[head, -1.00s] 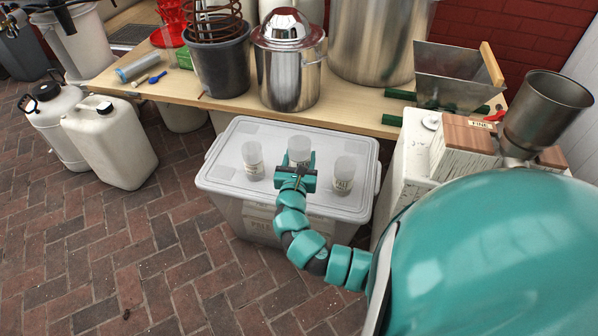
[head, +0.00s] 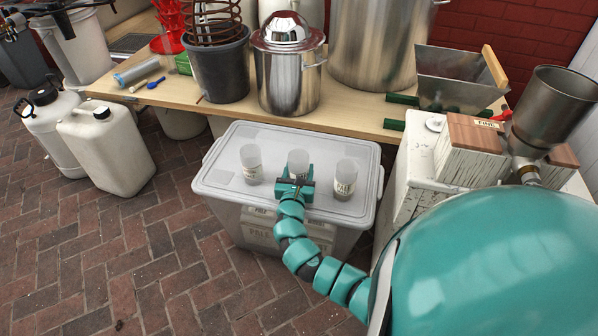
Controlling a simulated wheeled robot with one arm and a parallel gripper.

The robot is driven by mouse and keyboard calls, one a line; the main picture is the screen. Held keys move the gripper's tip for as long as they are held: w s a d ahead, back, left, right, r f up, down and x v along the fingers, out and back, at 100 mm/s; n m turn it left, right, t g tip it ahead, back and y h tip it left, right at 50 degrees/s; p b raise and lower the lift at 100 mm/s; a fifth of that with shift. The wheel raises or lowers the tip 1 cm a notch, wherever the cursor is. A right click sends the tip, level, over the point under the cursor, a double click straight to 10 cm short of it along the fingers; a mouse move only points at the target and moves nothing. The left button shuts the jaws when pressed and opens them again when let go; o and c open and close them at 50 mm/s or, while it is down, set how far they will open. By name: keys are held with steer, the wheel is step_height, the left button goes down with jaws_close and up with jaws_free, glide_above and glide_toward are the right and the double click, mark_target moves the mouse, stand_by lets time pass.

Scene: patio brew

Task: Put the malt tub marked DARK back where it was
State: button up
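Three small translucent tubs stand in a row at the lid of a pale grey storage bin (head: 228,185). The left tub (head: 251,163) has a label too small to read. The right tub (head: 346,176) has a label that seems to read PALE. The middle tub (head: 298,160) is upright, with its lower part and any label hidden by my gripper (head: 297,176). My gripper is low over the lid, right at the near side of the middle tub. I cannot tell whether its fingers press on the tub, or whether the tub rests on the lid. No DARK marking is readable.
Behind the bin is a wooden bench (head: 222,112) with a steel pot (head: 290,75), a dark bucket (head: 217,68) and a metal hopper (head: 455,75). Wooden blocks (head: 470,145) stand on a white cabinet at right.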

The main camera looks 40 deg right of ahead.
steer(key=shift+f, duration=0.1)
steer(key=o, duration=1)
steer(key=shift+s, duration=0.1)
steer(key=p+v, duration=0.2)
steer(key=v, duration=1)
